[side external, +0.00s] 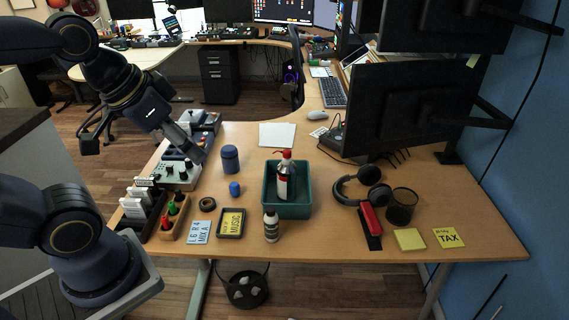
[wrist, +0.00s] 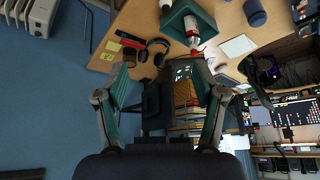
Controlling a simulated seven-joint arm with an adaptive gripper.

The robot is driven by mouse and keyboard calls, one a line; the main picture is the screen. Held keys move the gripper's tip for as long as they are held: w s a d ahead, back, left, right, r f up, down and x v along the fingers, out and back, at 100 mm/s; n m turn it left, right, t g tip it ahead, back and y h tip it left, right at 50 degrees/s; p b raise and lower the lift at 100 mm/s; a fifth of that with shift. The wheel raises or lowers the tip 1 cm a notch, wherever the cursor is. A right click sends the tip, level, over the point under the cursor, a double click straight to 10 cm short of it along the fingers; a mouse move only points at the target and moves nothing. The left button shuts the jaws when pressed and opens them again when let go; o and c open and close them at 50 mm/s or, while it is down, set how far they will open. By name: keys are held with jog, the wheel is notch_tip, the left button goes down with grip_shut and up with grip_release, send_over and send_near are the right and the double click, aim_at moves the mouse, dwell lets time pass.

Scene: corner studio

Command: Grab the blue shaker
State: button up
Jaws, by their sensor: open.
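The blue shaker (side external: 230,159) is a dark blue cylinder with a lid, standing upright on the wooden desk left of the teal bin. It also shows in the wrist view (wrist: 255,13) at the top edge, partly cut off. My gripper (side external: 196,150) is above the desk's left side, left of the shaker and apart from it. In the wrist view my gripper (wrist: 164,88) is open, with its two fingers spread and nothing between them. A smaller blue object (side external: 235,188) lies on the desk in front of the shaker.
The teal bin (side external: 267,204) holds a red-and-white bottle (side external: 285,175). A small white bottle (side external: 271,226) stands in front. Control boxes (side external: 180,176) line the desk's left edge, below my gripper. A large monitor (side external: 410,108) stands at right. Bare desk surrounds the shaker.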

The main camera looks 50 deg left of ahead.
jog(key=w+a+r+m, duration=0.1)
jog(key=w+a+r, duration=0.15)
jog(key=w, duration=0.35)
jog(key=w+a+r+m, duration=0.1)
jog(key=w+r, duration=0.2)
jog(key=w, duration=0.3)
jog(key=n+g, duration=0.3)
jog(key=g, duration=0.3)
send_over(234, 184)
notch_tip(234, 184, down, 30)
notch_tip(234, 184, down, 10)
jog(key=shift+s, duration=0.15)
notch_tip(234, 184, down, 6)
jog(key=c, duration=1.2)
jog(key=shift+r, duration=0.15)
